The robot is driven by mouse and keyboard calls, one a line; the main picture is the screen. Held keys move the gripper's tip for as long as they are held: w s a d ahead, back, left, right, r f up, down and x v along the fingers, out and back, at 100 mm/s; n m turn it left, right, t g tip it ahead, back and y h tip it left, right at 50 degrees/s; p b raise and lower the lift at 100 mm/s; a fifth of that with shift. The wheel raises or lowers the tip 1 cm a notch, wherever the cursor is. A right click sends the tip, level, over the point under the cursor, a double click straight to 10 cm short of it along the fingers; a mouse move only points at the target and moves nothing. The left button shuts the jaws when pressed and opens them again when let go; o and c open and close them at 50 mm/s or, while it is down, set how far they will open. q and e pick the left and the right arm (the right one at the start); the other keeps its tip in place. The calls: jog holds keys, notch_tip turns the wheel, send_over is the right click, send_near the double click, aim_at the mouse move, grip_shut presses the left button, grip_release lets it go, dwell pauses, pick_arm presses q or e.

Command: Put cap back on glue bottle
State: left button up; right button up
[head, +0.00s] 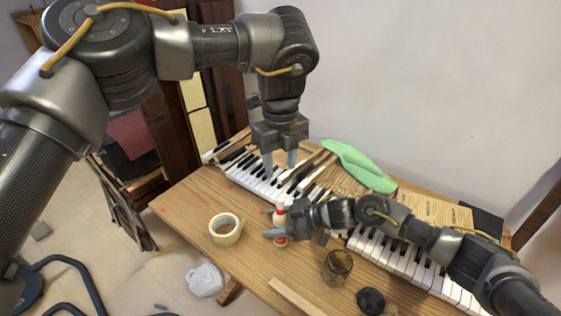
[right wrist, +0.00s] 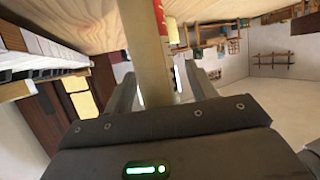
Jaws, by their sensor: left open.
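The glue bottle (head: 280,219), pale with red parts, stands out near the middle of the wooden table in the head view. In the right wrist view the bottle (right wrist: 150,55) shows as a pale column with a red patch, between the two fingers. My right gripper (head: 278,232) reaches it from the right, one finger crossing in front of it; I cannot tell whether both fingers press on it. My left gripper (head: 280,165) is open and empty, pointing down over the keys behind the bottle. I cannot make out the cap for certain.
A brown glass (head: 337,266) and a black round object (head: 371,300) stand at the front right. Piano keys (head: 375,246) run along the table's back, with a green cloth (head: 357,165) behind. A pale crumpled object (head: 205,280) shows below the table's edge.

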jog(key=b+v, duration=0.2)
jog(key=v, duration=0.9)
jog(key=shift+a, duration=0.1)
